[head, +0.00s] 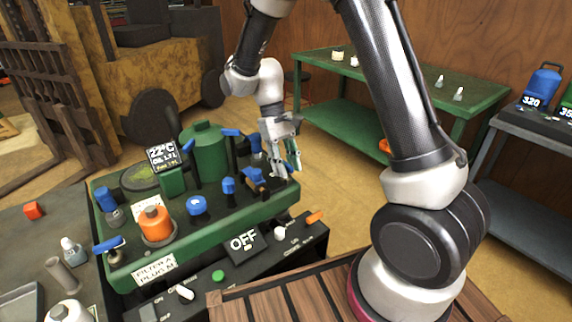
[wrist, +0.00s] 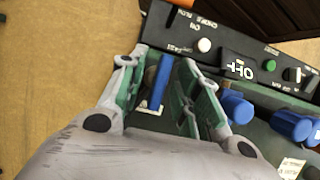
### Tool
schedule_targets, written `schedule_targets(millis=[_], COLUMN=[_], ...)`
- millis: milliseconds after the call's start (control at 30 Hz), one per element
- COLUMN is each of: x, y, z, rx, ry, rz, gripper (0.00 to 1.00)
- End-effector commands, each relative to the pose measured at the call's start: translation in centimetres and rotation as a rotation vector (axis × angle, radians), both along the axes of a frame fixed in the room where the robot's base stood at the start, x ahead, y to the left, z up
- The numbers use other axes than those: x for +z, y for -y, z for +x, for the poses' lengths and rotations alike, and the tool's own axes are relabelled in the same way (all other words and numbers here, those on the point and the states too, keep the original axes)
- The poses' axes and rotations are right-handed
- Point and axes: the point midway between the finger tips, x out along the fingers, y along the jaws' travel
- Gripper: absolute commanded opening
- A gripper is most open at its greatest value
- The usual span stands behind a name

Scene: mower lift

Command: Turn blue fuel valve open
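Several blue handles and caps stand on the green machine deck (head: 130,255); no readable label marks one as the fuel valve. A blue lever (wrist: 161,80) lies between my gripper's fingers in the wrist view, apart from the right finger; contact with the left one is unclear. My gripper (head: 287,168) points down at the deck's right end. In the wrist view my gripper (wrist: 166,92) is open, with a wide gap between its fingers. The lever's base is partly hidden.
A blue knob (head: 229,187) and blue cap (head: 197,206) stand close by on the left. An orange cap (head: 155,222) and green tank (head: 205,150) share the deck. The OFF panel (head: 243,240) with its switches runs along the front. Floor right of the deck is clear.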

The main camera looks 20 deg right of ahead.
Motion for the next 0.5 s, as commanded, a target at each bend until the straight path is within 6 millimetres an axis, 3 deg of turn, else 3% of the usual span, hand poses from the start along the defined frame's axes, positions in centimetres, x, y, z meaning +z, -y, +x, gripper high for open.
schedule_targets(millis=[267, 500], x=[0.2, 3.8], y=[0.0, -0.6], z=[0.1, 1.6], rx=[-0.001, -0.001], ry=[0.0, 0.004], rz=[0.001, 0.002], gripper=[0.33, 0.33])
